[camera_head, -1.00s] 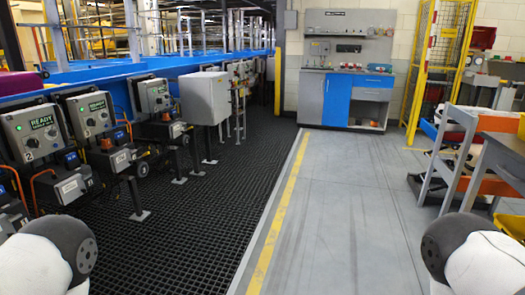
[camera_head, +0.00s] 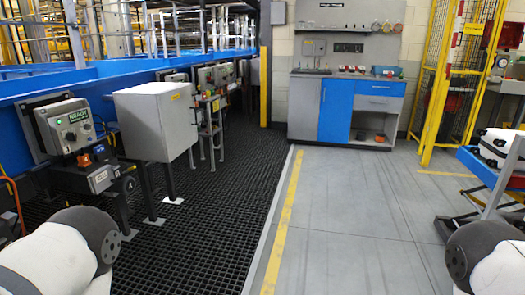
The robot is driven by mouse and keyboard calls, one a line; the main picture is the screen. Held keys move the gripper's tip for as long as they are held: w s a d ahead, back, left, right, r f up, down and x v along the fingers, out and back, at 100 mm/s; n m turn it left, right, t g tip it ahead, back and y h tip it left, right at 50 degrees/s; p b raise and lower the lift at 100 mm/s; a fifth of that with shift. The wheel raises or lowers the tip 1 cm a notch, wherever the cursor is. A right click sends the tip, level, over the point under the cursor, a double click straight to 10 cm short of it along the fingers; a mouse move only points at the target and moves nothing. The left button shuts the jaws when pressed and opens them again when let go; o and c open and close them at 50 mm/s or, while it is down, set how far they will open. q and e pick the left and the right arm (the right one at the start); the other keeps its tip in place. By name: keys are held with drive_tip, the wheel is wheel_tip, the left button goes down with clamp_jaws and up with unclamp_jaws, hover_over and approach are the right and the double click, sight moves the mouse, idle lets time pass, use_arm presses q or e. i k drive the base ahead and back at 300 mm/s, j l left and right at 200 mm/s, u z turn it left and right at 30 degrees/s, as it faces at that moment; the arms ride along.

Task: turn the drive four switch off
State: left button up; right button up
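A grey control box (camera_head: 72,127) with a small lit green READY display, knobs and an orange-red button stands at the left along the conveyor. Further control boxes (camera_head: 214,75) stand deeper along the conveyor, partly hidden behind a plain grey cabinet (camera_head: 155,120). I cannot tell which box is drive four, nor make out its switch. Parts of my two arms show at the lower left and lower right corners. Neither gripper is in the picture.
The blue conveyor (camera_head: 30,90) runs along the left. Black grating (camera_head: 215,215) lies beside it, then a yellow line and open grey floor (camera_head: 345,225). A blue and grey workbench (camera_head: 345,105) stands at the back. A yellow mesh fence (camera_head: 455,75) and a cart (camera_head: 490,175) are at the right.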

sight(71, 136)
drive_tip(key=i, duration=2.55)
drive_tip(key=i+u, duration=0.1)
drive_tip(key=i, duration=0.35)
drive_tip(key=i+l+u, duration=0.1)
drive_tip(key=i, duration=0.4)
drive_tip(key=i+l+u, duration=0.1)
drive_tip(key=i, duration=0.35)
drive_tip(key=i+l+u, duration=0.1)
drive_tip(key=i, duration=0.4)
drive_tip(key=i+l+u, duration=0.1)
drive_tip(key=i+l, duration=0.15)
drive_tip(key=i, duration=0.2)
drive_tip(key=i+l+u, duration=0.15)
drive_tip(key=u, duration=0.3)
drive_tip(key=i+l+u, duration=0.25)
drive_tip(key=u, duration=0.15)
drive_tip(key=i+l+u, duration=0.3)
drive_tip(key=u, duration=2.25)
drive_tip(key=i+j+u, duration=0.15)
drive_tip(key=i+j, duration=0.15)
drive_tip(key=i+j+u, duration=0.15)
drive_tip(key=i, duration=0.3)
drive_tip(key=i+j+u, duration=0.15)
drive_tip(key=i+j, duration=0.2)
drive_tip(key=i+j+u, duration=0.15)
drive_tip(key=i, duration=0.3)
